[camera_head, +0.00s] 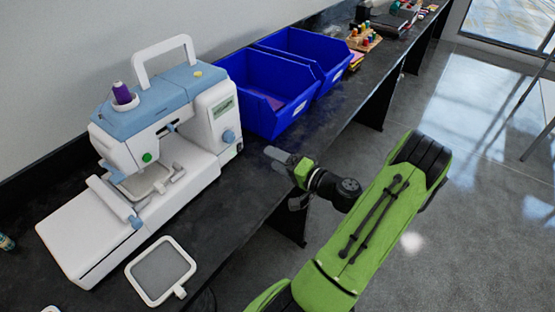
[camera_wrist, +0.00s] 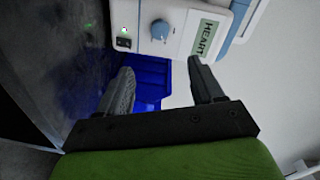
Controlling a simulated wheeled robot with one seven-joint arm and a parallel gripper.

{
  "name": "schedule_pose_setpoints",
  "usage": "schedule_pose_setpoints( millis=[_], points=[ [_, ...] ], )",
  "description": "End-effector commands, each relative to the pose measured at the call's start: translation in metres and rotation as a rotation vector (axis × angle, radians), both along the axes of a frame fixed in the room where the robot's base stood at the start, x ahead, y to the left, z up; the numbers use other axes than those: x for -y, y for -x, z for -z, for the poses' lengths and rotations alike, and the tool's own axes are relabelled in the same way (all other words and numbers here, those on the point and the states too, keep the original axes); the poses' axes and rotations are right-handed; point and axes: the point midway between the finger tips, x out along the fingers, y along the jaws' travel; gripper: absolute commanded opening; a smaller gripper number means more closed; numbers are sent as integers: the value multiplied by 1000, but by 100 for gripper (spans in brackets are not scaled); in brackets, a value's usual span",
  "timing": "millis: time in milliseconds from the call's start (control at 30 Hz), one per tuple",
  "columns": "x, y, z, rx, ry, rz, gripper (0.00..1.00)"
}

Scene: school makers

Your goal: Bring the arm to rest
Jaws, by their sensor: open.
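My green arm reaches in from the lower right in the head view, over the floor and the counter's front edge. My gripper (camera_head: 275,164) is at the counter edge, right of the sewing machine and in front of the blue bins. In the wrist view my gripper (camera_wrist: 162,85) shows its two dark fingers spread apart with nothing between them. A blue bin lies beyond the fingers there, and the machine's side with a dial and a "HEART" label shows above them.
A white and blue sewing machine (camera_head: 150,130) stands on the black counter (camera_head: 225,240). Two blue bins (camera_head: 262,108) sit behind my gripper. A white embroidery hoop (camera_head: 162,270) lies at the front. Small items crowd the counter's far end. Open floor (camera_head: 470,130) lies to the right.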

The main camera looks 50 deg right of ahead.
Motion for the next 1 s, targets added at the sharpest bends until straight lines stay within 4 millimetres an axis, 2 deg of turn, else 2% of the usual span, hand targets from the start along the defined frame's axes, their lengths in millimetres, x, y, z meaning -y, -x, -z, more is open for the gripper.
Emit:
schedule_pose_setpoints(
  millis=[467, 567, 667, 700, 767, 800, 900, 1000],
  points=[
    [0, -1, 0, -1, 0, -2, 67],
    [-14, -11, -5, -35, 24, -61, 67],
    [-63, -38, -18, -158, 110, -254, 67],
    [-90, -48, -24, -227, 162, -353, 67],
    [-130, -55, -32, -339, 244, -493, 67],
    [-154, -57, -37, -413, 304, -576, 67],
    [-207, -49, -55, -592, 471, -743, 67],
    [-247, -29, -80, -746, 651, -842, 67]
  ],
)
